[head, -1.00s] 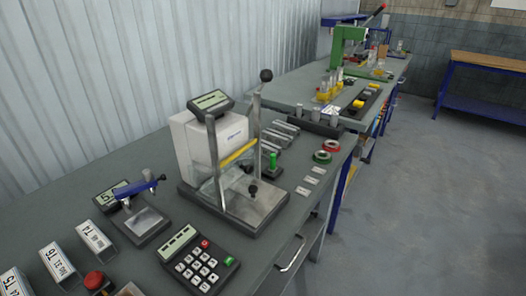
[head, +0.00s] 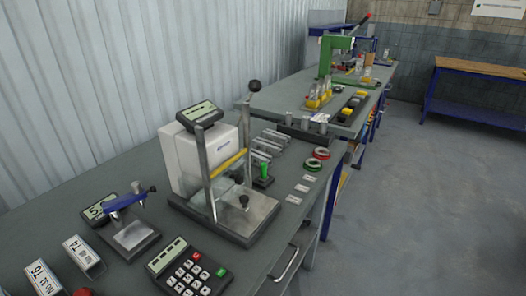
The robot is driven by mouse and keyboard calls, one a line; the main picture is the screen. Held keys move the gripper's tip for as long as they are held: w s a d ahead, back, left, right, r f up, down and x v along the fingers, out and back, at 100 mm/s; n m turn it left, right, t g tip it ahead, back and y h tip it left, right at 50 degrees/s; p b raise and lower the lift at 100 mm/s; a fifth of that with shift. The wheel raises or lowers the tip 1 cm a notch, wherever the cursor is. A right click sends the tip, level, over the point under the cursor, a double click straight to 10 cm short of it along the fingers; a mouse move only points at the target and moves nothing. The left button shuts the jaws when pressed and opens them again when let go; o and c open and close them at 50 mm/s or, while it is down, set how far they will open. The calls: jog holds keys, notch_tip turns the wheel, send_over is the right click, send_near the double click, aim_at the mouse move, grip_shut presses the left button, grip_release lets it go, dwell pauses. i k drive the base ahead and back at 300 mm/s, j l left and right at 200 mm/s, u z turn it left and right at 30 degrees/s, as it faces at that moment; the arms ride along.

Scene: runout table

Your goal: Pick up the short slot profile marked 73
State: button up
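Several silvery metal profiles (head: 268,142) lie side by side on the grey table, behind and right of the white weighing device. They are small in the head view, and I can read no number on them, so I cannot tell which is marked 73. Two pale metal pieces with printed labels stand at the lower left: one (head: 42,277) reads about "No.31 T6", the other (head: 80,251) ends in "T4". No 73 is legible there. My gripper is not in view.
The white device (head: 193,160) with its upright posts stands mid-table. A keypad (head: 190,270) and a small blue-armed tool (head: 128,225) are in front. Tape rings (head: 314,161) lie near the right edge. Floor (head: 400,220) to the right is clear.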

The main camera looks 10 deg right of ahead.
aim_at(272, 136)
jog(key=i+l, duration=0.2)
jog(key=l, duration=0.2)
jog(key=i+l+u, duration=0.1)
jog(key=l, duration=0.25)
jog(key=i+l, duration=0.3)
jog(key=i+l+u, duration=0.1)
jog(key=l, duration=0.4)
jog(key=i, duration=0.05)
